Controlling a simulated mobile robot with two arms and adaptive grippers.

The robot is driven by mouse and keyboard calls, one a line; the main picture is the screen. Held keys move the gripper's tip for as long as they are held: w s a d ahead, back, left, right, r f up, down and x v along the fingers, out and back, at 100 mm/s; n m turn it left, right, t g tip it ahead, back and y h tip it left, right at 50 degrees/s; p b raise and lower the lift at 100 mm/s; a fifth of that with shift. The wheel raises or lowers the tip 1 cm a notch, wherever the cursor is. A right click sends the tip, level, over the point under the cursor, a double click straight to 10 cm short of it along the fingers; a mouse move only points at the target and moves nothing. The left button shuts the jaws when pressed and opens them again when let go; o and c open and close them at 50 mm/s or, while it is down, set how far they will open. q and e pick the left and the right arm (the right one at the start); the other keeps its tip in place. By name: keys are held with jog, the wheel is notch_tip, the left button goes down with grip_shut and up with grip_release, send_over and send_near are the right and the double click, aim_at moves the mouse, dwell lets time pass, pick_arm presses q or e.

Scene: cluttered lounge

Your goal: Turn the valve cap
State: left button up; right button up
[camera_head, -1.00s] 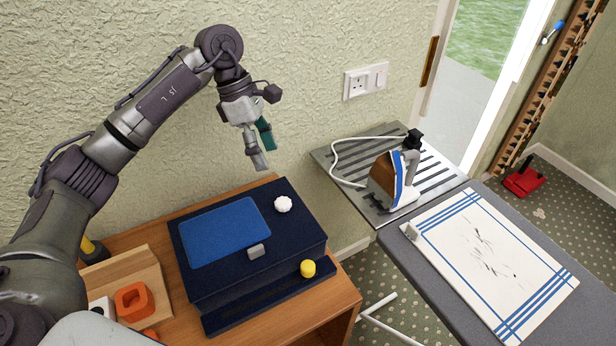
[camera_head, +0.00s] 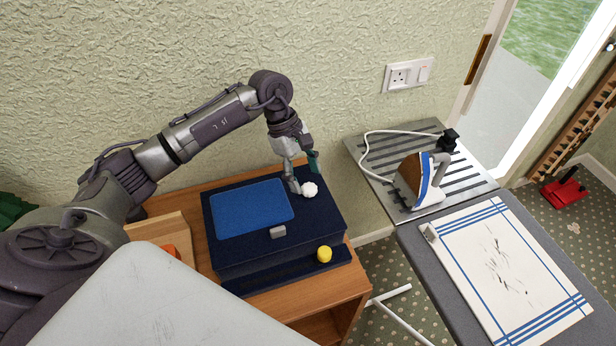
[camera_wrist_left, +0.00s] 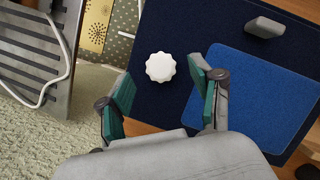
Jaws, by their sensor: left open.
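The valve cap is a white, scalloped knob (camera_head: 310,189) on top of a dark blue box (camera_head: 318,215), near its back right corner. It also shows in the left wrist view (camera_wrist_left: 160,67), slightly beyond the fingertips and between their lines. My left gripper (camera_head: 304,180) is open just above and beside the white knob in the head view. In the left wrist view its two green-padded fingers (camera_wrist_left: 160,88) stand apart, with nothing between the pads. Whether a finger touches the knob I cannot tell. My right gripper is not in view.
The box has a blue panel (camera_head: 250,208), a grey block (camera_head: 278,232) and a yellow knob (camera_head: 324,254) at its front. It stands on a wooden cabinet (camera_head: 345,288). To the right, an iron (camera_head: 420,180) with a white cord stands on a slatted rest beside an ironing board (camera_head: 420,262).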

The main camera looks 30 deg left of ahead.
aim_at(309, 191)
pick_arm(q)
jog(key=shift+x, duration=1.25)
jog(key=c, duration=1.1)
jog(key=shift+c, duration=0.2)
